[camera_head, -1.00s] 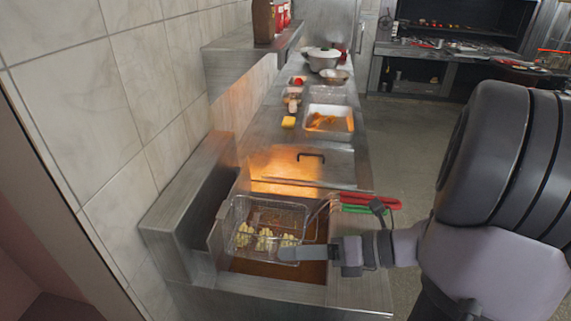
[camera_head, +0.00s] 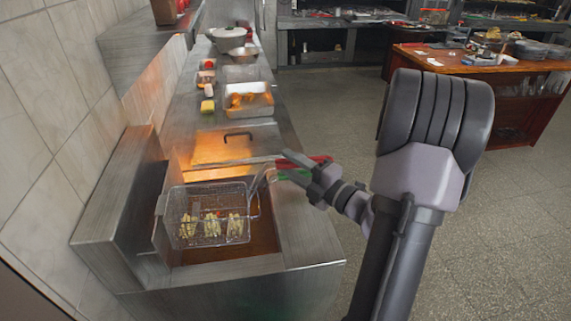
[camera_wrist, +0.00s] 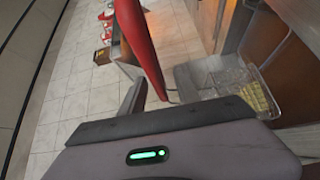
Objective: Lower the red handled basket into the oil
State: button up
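A wire basket (camera_head: 208,213) with pale fries hangs over the brown oil (camera_head: 250,247) of the fryer, at left in the head view. In the wrist view the red handle (camera_wrist: 143,45) runs close past a dark finger; a basket (camera_wrist: 228,80) shows at right. Whether the fingers touch the handle is unclear.
The steel counter (camera_head: 180,120) continues behind the fryer, with a tray of fried food (camera_head: 249,99) and a pot (camera_head: 228,38). A tiled wall and steel ledge bound the left. A wooden table (camera_head: 490,75) stands at the back right. The floor on the right is clear.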

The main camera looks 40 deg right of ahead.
jog(key=shift+w+a, duration=0.1)
jog(key=shift+w, duration=1.2)
grip_shut()
jog(key=c, duration=0.6)
grip_release()
jog(key=shift+c, duration=0.2)
grip_shut()
jog(key=shift+r, duration=0.15)
